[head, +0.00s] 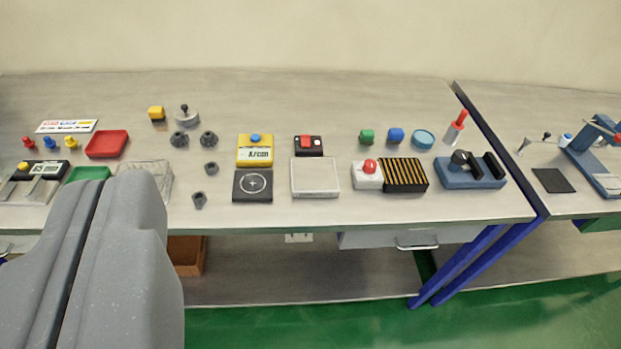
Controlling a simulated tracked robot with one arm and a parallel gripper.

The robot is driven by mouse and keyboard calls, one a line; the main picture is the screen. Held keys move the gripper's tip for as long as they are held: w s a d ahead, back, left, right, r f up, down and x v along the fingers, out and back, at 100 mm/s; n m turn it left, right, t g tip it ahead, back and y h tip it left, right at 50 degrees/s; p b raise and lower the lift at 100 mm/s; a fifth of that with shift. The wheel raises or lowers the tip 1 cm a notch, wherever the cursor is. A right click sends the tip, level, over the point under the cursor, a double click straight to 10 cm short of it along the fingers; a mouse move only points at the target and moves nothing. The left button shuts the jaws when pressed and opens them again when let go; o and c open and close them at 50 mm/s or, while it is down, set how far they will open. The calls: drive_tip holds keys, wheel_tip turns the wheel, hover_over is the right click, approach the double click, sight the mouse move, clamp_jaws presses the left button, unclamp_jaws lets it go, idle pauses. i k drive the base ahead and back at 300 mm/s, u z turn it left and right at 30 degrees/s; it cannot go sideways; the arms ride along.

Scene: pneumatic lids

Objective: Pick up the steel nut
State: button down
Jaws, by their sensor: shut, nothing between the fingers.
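Several small dark grey metal pieces lie on the workbench just right of my gripper. Two larger ones, a left piece (180,139) and a right piece (209,139), sit at the back. A smaller piece (211,168) lies in front of them, and another (199,200) lies near the bench's front edge. They are too small to tell which is the steel nut. My gripper (104,184) fills the lower left, its two thick grey fingers shut together with only a dark seam between. It is apart from the pieces and hides part of the bench front.
A clear box (157,172), green tray (88,173) and red tray (107,144) are near my gripper. A yellow-topped device (254,158) and dark scale (252,185) stand right of the grey pieces. The bench's back strip is mostly clear. A drawer handle (416,246) sticks out below.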

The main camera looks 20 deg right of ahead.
sight(210, 172)
drive_tip(key=z, duration=0.2)
drive_tip(key=i, duration=1.3)
drive_tip(key=u, duration=0.3)
